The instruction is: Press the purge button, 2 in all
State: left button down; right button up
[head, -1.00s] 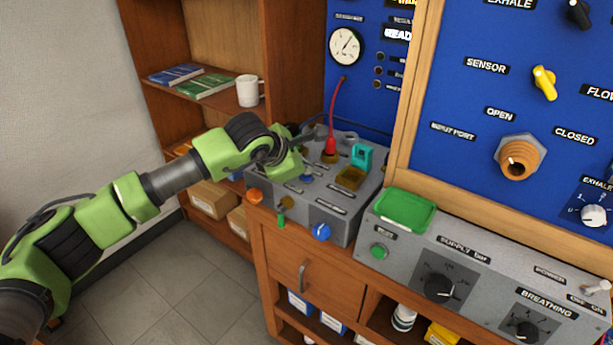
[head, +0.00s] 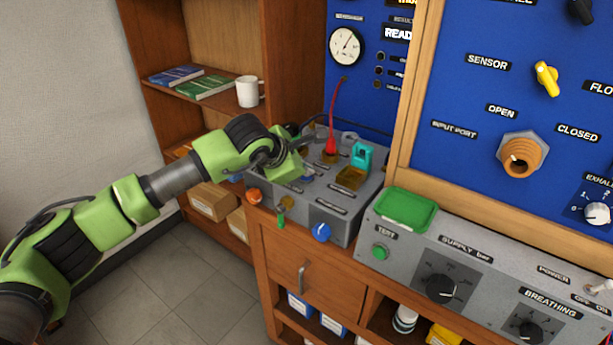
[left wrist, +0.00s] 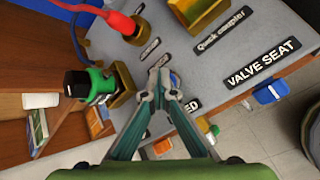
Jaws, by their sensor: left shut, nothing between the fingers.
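The grey bench box (head: 345,222) holds several coloured parts and small labels. I cannot read a purge label in either view. My left gripper (head: 296,170) is over the left part of the box top in the head view. Its fingertips (left wrist: 157,74) are together and empty in the left wrist view, close to the box top. A small blue part (left wrist: 176,79) shows just beside the fingertips, partly hidden; I cannot tell whether they touch it. An orange button (head: 254,196) is on the box front at the left. My right gripper is not in view.
A red plug with its cable (head: 331,145) and a teal part (head: 362,155) stand on the box top near the gripper. A blue knob (head: 321,232) sticks out in front. A green tray (head: 404,210) lies on the console at right. Shelves stand at left.

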aim_at(305, 178)
pick_arm(q)
jog(key=shift+r, duration=0.85)
jog(key=shift+r, duration=0.1)
jog(key=shift+r+p, duration=0.8)
jog(key=shift+r, duration=1.65)
